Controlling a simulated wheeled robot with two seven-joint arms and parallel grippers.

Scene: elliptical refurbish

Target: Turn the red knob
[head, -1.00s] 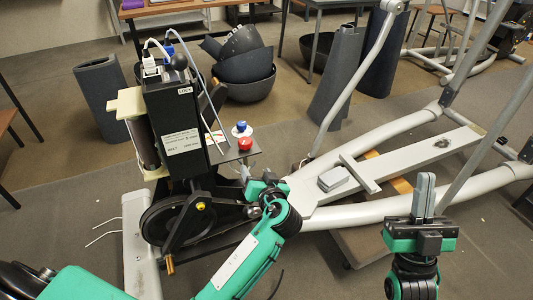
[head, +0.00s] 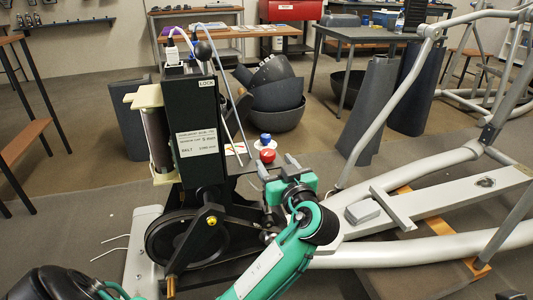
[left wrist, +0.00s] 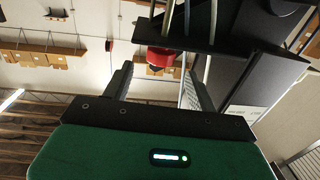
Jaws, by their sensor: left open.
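The red knob (head: 267,156) sits on a small dark shelf at the side of the black upright machine box. My left gripper (head: 281,172) is open just in front of it and slightly to its right in the head view. In the left wrist view the red knob (left wrist: 160,57) shows beyond the open fingers, between their tips and partly cut off by a dark plate. I see no clear contact between fingers and knob. My right gripper cannot be made out.
A blue knob (head: 265,139) on a white base stands just behind the red one. The black machine box (head: 196,125) rises to the left, with a flywheel (head: 186,240) below. The grey frame rail (head: 430,205) runs to the right. Dark curved shells (head: 275,100) stand behind.

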